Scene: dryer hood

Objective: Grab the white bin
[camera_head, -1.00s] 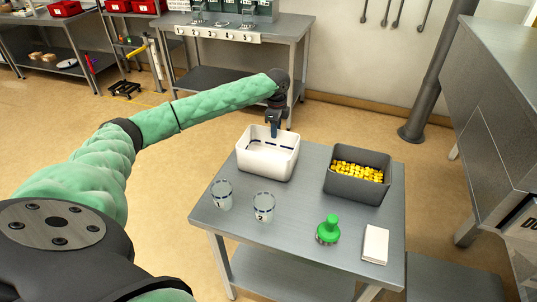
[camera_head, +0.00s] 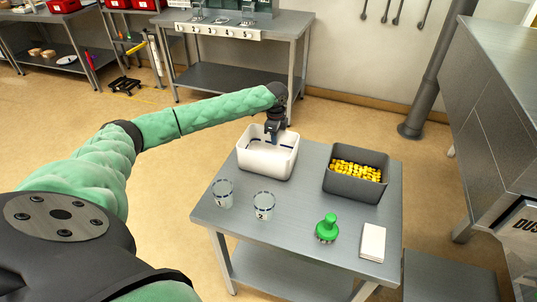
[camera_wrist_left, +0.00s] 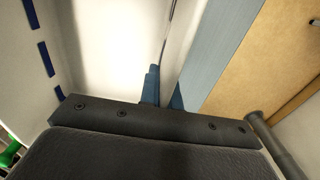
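The white bin (camera_head: 266,164) stands at the far left corner of the grey table (camera_head: 300,222). It is open at the top, with blue dashes on its inner wall, and looks empty. My left gripper (camera_head: 273,138) points down at the bin's far wall. In the left wrist view its dark blue fingertips (camera_wrist_left: 163,92) sit close together, with the thin white bin wall (camera_wrist_left: 188,42) between them. The lower finger parts are partly hidden behind the dark gripper body. My right gripper is not in view.
A grey bin (camera_head: 341,186) of yellow pieces stands to the right of the white bin. Two numbered cups (camera_head: 223,194) (camera_head: 264,206), a green-handled stamp (camera_head: 327,229) and a white block (camera_head: 373,242) stand nearer. A metal bench (camera_head: 250,72) is behind.

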